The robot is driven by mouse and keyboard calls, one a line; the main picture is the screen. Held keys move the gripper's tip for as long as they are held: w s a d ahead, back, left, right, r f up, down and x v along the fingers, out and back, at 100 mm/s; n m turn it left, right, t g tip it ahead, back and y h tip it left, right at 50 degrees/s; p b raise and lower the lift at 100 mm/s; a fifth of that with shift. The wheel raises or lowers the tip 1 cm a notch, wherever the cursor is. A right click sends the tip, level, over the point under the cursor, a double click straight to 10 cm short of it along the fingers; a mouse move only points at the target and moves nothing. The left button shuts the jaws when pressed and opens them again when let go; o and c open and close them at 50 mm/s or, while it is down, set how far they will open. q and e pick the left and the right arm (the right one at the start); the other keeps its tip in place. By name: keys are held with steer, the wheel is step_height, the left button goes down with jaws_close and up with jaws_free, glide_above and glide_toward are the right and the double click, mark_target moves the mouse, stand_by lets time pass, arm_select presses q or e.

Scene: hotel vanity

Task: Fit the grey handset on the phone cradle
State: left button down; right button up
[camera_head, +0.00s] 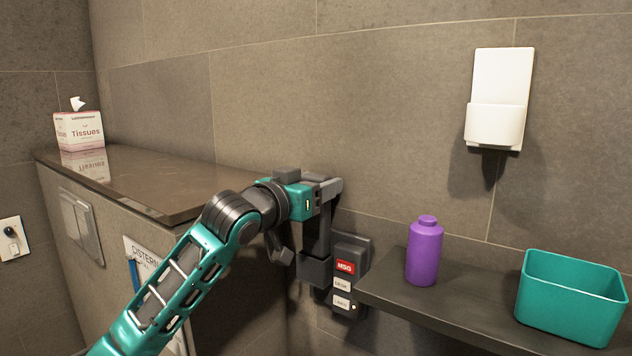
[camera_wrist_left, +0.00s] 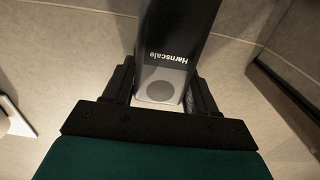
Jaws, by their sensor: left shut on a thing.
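The phone cradle (camera_head: 345,268) is a dark unit on the wall, with a red MSG label and pale keys on its front. My left gripper (camera_head: 318,188) is up against the wall just above and left of it. In the left wrist view the gripper (camera_wrist_left: 165,98) is shut on the grey handset (camera_wrist_left: 178,45), near an end with a light patch and round disc. In the head view the handset (camera_head: 324,232) hangs down from the gripper. Its lower end meets a dark block at the cradle's left side; I cannot tell whether it is seated. My right gripper is out of view.
A dark shelf (camera_head: 465,306) to the right bears a purple bottle (camera_head: 425,252) and a teal bin (camera_head: 568,300). A white holder (camera_head: 497,105) hangs on the wall above. A brown ledge (camera_head: 150,187) at left bears a tissue box (camera_head: 80,131); its middle is clear.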

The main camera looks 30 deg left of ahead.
arm_select(q)
steer(key=shift+f+b, duration=0.9)
steer(key=shift+f, duration=1)
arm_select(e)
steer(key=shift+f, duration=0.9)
arm_select(q)
steer(key=shift+f, duration=0.35)
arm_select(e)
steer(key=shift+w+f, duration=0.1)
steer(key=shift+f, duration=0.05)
arm_select(q)
steer(key=shift+f+b, duration=0.2)
steer(key=shift+b, duration=0.1)
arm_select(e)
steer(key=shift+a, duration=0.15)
arm_select(q)
steer(key=shift+c, duration=1.2)
jaws_free()
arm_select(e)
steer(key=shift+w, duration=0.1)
arm_select(q)
steer(key=shift+f, duration=0.1)
steer(key=shift+s, duration=0.1)
